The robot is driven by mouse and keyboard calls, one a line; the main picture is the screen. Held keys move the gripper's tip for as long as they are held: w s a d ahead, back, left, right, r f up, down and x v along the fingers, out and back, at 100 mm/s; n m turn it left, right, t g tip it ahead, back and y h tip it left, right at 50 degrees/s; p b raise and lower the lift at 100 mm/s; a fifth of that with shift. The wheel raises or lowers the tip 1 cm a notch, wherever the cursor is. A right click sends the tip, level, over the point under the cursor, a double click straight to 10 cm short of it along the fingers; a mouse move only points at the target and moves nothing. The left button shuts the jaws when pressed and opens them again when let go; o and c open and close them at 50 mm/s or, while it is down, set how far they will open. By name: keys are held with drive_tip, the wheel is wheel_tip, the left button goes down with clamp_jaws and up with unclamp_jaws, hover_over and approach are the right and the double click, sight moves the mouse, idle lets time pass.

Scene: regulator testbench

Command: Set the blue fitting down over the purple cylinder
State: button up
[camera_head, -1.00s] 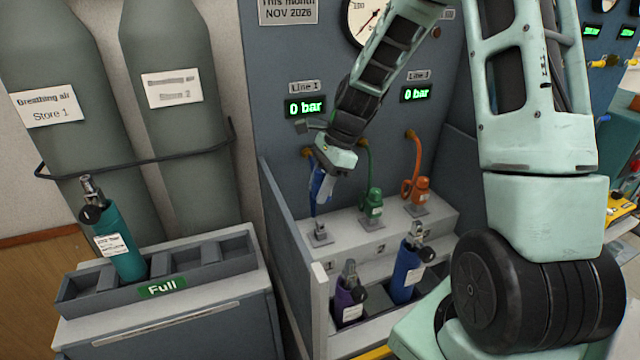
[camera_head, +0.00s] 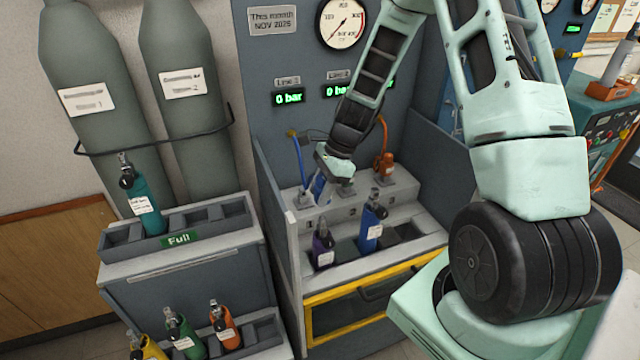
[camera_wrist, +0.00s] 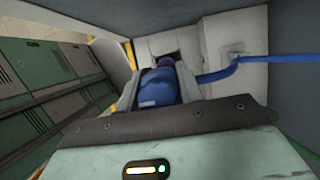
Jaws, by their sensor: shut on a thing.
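My gripper (camera_head: 321,184) is shut on the blue fitting (camera_wrist: 158,88), with one finger on each side of it in the wrist view. In the head view the fitting (camera_head: 317,190) is small and partly covered by my gripper. A blue hose (camera_wrist: 215,75) runs from it to the right in the wrist view. The purple cylinder (camera_head: 323,250) stands upright in the front rack, below my gripper in the head view. In the wrist view a bit of purple (camera_wrist: 166,61) shows just past the fitting. I cannot tell whether they touch.
A blue cylinder (camera_head: 370,228) stands right of the purple one. An orange fitting (camera_head: 384,166) sits on the ledge behind; my arm hides the green one. The grey side panel (camera_head: 274,200) is close on the left. A teal cylinder (camera_head: 146,205) stands in the Full rack (camera_head: 210,235).

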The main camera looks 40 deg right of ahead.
drive_tip(key=b, duration=0.4)
hover_over(321, 218)
drive_tip(key=shift+f, duration=2.3)
drive_tip(key=shift+a+p, duration=0.1)
drive_tip(key=shift+p, duration=0.2)
drive_tip(key=shift+f+b, duration=1.35)
drive_tip(key=shift+f, duration=0.6)
drive_tip(key=o, duration=1.2)
drive_tip(key=shift+o, duration=0.2)
drive_tip(key=shift+r, duration=0.1)
drive_tip(key=b+v, duration=0.2)
drive_tip(key=v, duration=1.5)
drive_tip(key=shift+d, duration=0.2)
drive_tip(key=shift+s+a+r, duration=0.1)
